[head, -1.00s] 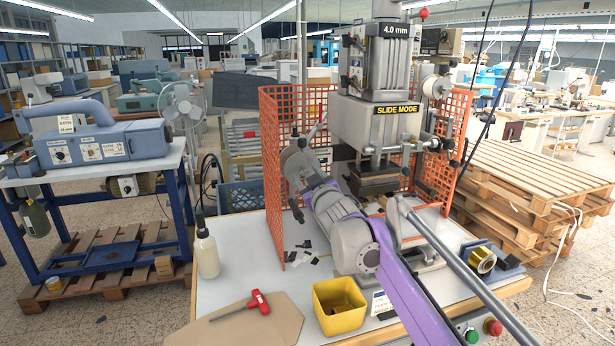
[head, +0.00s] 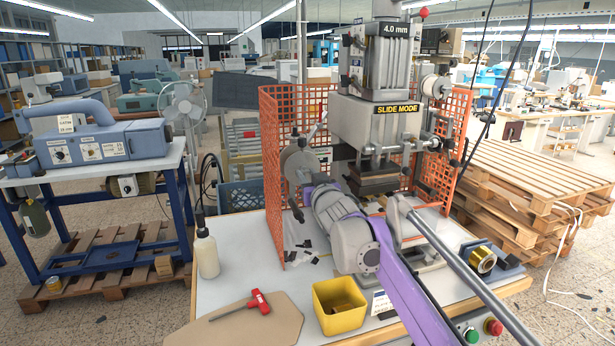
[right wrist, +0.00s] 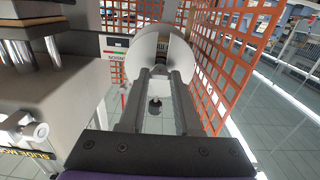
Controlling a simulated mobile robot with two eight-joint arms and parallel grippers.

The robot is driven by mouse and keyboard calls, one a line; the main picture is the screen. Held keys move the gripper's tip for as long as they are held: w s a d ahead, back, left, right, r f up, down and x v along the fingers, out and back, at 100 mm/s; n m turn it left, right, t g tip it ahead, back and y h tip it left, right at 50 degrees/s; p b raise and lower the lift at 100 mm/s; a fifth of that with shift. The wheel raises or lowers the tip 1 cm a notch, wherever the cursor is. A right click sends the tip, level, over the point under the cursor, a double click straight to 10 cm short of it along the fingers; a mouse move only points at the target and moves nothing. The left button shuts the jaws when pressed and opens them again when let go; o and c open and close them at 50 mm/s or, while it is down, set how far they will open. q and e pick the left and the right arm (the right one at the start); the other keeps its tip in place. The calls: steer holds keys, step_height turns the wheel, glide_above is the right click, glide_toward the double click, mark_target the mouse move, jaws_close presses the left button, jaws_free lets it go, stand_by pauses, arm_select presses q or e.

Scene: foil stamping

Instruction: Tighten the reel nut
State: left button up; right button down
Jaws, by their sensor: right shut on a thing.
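The reel (head: 296,162), a pale grey disc, stands on the left side of the stamping press (head: 378,120). It also shows in the right wrist view (right wrist: 147,45), straight ahead of my fingers. My right gripper (head: 306,172) reaches up to the disc's near face, mostly hidden behind my own wrist. In the right wrist view my right gripper (right wrist: 160,74) has its two fingers nearly parallel, their tips at the disc's centre. It is shut on the reel nut, which is mostly hidden between the tips. My left gripper is not in view.
An orange mesh guard (head: 282,125) stands close behind and left of the reel. A dark-knobbed lever (head: 297,212) is below it. A white bottle (head: 206,252), a red-handled tool (head: 258,301) and a yellow bin (head: 340,305) are on the table. A long grey bar (head: 465,270) crosses at right.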

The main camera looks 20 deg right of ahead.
steer(key=c, duration=0.6)
jaws_free()
steer(key=shift+s, duration=0.1)
steer(key=s+b, duration=0.1)
steer(key=s, duration=0.9)
steer(key=shift+s+d, duration=0.15)
steer(key=shift+s, duration=0.2)
